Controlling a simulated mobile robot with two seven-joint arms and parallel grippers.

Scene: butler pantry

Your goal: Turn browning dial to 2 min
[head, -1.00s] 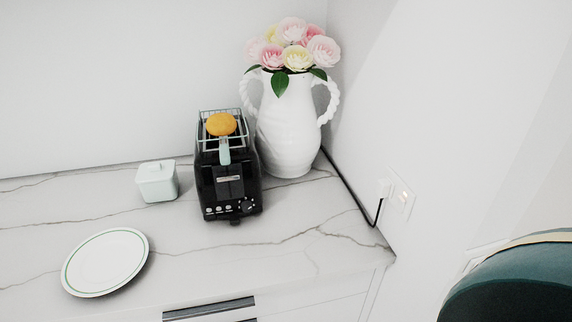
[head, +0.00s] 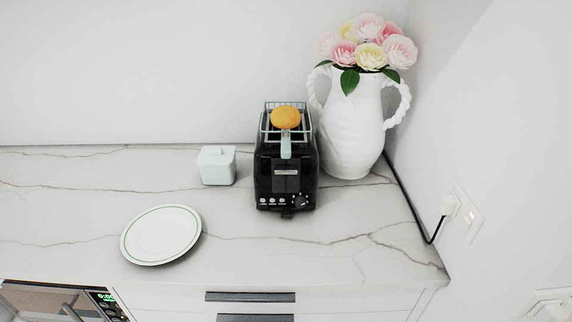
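A black toaster (head: 286,178) stands on the marble counter, its front facing me. Its browning dial (head: 301,201) is a small dark knob at the lower right of the front, beside a row of small pale buttons. The dial's setting is too small to read. A pale green lever (head: 286,148) sits on the upper front. A round orange-brown bread item (head: 286,118) rests at the wire rack on top. Neither of my grippers is in view.
A white vase (head: 352,125) with flowers stands close behind the toaster's right side. A pale green lidded box (head: 217,166) and a green-rimmed plate (head: 161,236) lie to the left. A cord runs to the wall outlet (head: 466,213). Counter in front of the toaster is clear.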

